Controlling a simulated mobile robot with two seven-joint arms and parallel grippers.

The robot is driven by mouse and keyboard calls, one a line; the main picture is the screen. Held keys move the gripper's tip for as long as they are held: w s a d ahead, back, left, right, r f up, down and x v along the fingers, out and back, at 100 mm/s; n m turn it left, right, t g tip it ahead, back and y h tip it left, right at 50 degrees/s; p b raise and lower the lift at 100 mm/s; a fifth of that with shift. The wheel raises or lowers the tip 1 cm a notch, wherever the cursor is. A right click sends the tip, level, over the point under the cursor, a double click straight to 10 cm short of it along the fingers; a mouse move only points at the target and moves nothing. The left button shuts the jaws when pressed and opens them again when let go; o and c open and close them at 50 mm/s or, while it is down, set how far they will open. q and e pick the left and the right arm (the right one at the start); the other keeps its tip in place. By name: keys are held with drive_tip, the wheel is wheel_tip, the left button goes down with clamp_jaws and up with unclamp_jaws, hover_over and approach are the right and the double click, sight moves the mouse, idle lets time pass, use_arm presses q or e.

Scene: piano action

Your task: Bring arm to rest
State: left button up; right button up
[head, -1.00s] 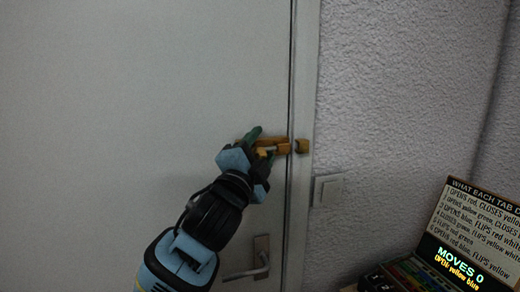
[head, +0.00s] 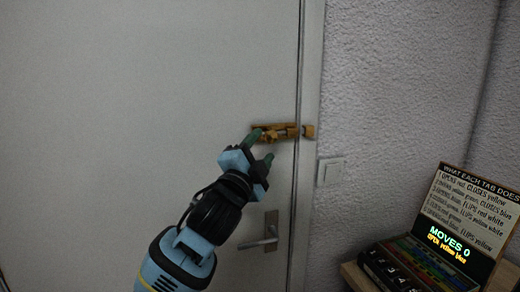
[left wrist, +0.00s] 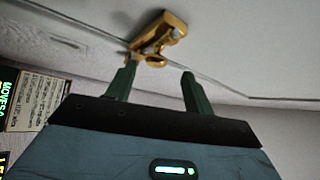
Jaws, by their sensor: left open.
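My left gripper (head: 262,150) is in front of the white door, just below and to the left of a brass bolt (head: 285,131). Its two green fingers are spread apart with nothing between them. In the left wrist view the fingers (left wrist: 156,90) also stand apart, and the brass bolt (left wrist: 163,36) shows beyond them, with a gap that is hard to judge. The bolt sits on the door near its edge, with its brass keeper (head: 308,131) on the frame. My right gripper is not in view.
A door handle (head: 262,238) is below the gripper. A light switch (head: 330,172) is on the rough wall to the right. A box with numbered tabs and a lit "MOVES 0" display (head: 448,243) stands on a wooden surface at the lower right. The door in front is otherwise clear.

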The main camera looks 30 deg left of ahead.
use_arm(q)
drive_tip(key=shift+s, duration=0.1)
drive_tip(key=shift+f, duration=0.1)
idle(0.5)
drive_tip(key=shift+f, duration=0.35)
drive_tip(key=s+d+f+n+g+h, duration=0.1)
drive_tip(key=s+d+f+g, duration=0.1)
drive_tip(key=f, duration=0.9)
drive_tip(key=s+d+f+n+g+h, duration=0.1)
drive_tip(key=f+g, duration=0.1)
drive_tip(key=f, duration=0.8)
drive_tip(key=s+d+f+n+g+h, duration=0.1)
drive_tip(key=s+d+f+n+g, duration=0.1)
drive_tip(key=f, duration=0.9)
drive_tip(key=s+d+f+n+g, duration=0.2)
drive_tip(key=s+f+n+g, duration=0.1)
drive_tip(key=s+f, duration=0.9)
drive_tip(key=s+d+f+n+g+h, duration=0.1)
drive_tip(key=s+d+f+n+g, duration=0.2)
drive_tip(key=s+f, duration=0.9)
drive_tip(key=s, duration=0.2)
drive_tip(key=shift+s+d+f+n, duration=0.2)
drive_tip(key=shift+s+f+n, duration=0.15)
drive_tip(key=shift+n, duration=0.05)
